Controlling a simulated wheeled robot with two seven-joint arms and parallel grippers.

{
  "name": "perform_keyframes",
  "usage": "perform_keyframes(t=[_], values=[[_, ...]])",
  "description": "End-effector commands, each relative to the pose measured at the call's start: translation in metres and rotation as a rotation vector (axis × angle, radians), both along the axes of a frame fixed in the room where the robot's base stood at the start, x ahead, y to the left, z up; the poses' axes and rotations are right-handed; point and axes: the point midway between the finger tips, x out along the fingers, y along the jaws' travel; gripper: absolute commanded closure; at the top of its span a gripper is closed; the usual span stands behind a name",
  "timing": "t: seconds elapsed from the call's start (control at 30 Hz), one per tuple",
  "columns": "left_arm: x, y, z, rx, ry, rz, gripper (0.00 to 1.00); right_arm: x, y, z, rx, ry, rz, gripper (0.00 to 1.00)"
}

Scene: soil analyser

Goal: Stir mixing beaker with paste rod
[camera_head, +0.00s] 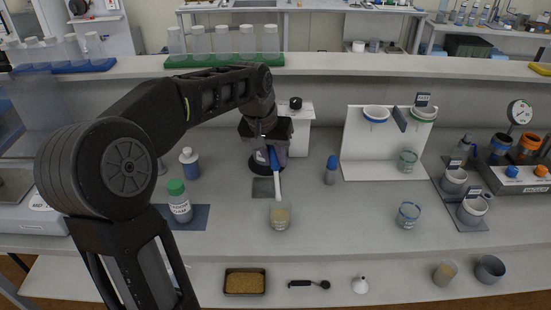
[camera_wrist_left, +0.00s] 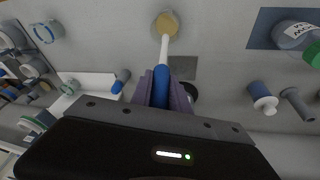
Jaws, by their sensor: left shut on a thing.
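My left gripper (camera_head: 268,150) is shut on the blue handle of the paste rod (camera_head: 277,182). The rod's white shaft slants down from the handle toward the mixing beaker (camera_head: 280,216), a clear beaker with tan contents. The rod's lower end meets the beaker at its far rim; how deep it sits I cannot tell. In the left wrist view the gripper's purple fingers (camera_wrist_left: 162,90) close around the blue handle, and the white shaft of the rod (camera_wrist_left: 164,48) runs up to the tan-filled beaker (camera_wrist_left: 166,24). My right gripper does not show.
A green-capped bottle (camera_head: 178,201) stands on a dark mat left of the beaker. A blue-capped bottle (camera_head: 331,170) and a blue-ringed beaker (camera_head: 409,214) stand to the right. A white stand (camera_head: 385,150) rises behind. A tray of brown grains (camera_head: 245,282) lies in front.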

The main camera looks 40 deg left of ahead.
Motion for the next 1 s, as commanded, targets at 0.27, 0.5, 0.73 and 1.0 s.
perform_keyframes(t=[0.27, 0.5, 0.73, 1.0], values=[[0.001, 0.003, 0.018, 0.000, 0.000, 0.000, 1.00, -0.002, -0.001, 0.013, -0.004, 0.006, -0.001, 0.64], [0.001, 0.003, 0.017, 0.000, 0.000, 0.000, 1.00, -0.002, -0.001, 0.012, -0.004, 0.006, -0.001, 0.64], [0.001, 0.003, 0.017, 0.000, 0.000, 0.000, 1.00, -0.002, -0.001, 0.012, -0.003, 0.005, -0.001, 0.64], [0.001, 0.002, 0.019, 0.000, -0.001, 0.000, 1.00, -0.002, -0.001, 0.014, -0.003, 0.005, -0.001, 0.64]])
